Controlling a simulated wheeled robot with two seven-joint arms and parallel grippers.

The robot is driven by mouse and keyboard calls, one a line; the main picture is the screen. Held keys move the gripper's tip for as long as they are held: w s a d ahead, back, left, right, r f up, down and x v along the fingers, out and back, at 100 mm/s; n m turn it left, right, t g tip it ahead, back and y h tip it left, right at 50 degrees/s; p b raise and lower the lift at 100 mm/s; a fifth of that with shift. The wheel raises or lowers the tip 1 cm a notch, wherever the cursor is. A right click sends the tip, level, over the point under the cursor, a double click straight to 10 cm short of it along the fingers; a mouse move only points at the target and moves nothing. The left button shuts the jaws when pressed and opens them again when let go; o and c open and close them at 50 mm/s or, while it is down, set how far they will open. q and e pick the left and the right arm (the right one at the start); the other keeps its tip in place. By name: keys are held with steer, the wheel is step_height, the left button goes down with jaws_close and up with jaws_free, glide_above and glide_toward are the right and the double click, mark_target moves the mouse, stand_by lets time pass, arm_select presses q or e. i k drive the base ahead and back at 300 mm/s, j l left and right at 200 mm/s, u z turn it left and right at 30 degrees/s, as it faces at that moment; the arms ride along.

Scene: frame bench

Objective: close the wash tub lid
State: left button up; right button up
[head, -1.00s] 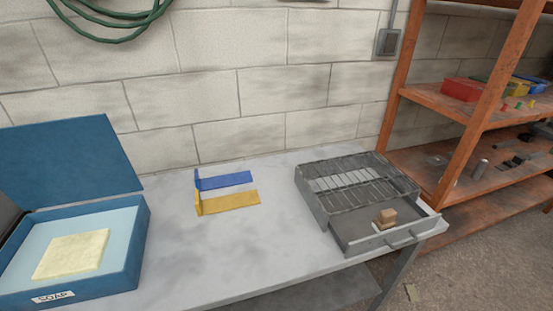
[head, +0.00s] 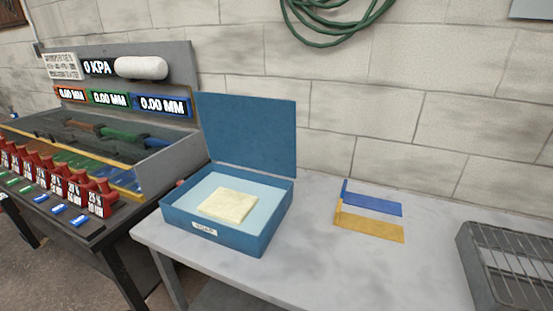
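The wash tub (head: 262,241) is a blue box with a "SOAP" label on its front, standing at the left end of the grey bench. Its blue lid (head: 247,133) stands open, raised upright along the back edge. Inside is light blue water or lining (head: 266,192) with a pale yellow sponge or soap block (head: 229,205) in it. Neither of my grippers shows in the head view.
Blue (head: 374,204) and yellow (head: 370,226) brackets lie on the bench right of the tub. A wire rack unit (head: 505,262) stands at the right. A test rig with readouts (head: 110,101) and red weights (head: 97,195) is close on the left. The bench (head: 330,270) front is clear.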

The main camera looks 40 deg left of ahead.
mark_target(258, 133)
steer(key=k+l+u, duration=0.1)
steer(key=u, duration=1.45)
steer(key=k+j, duration=0.1)
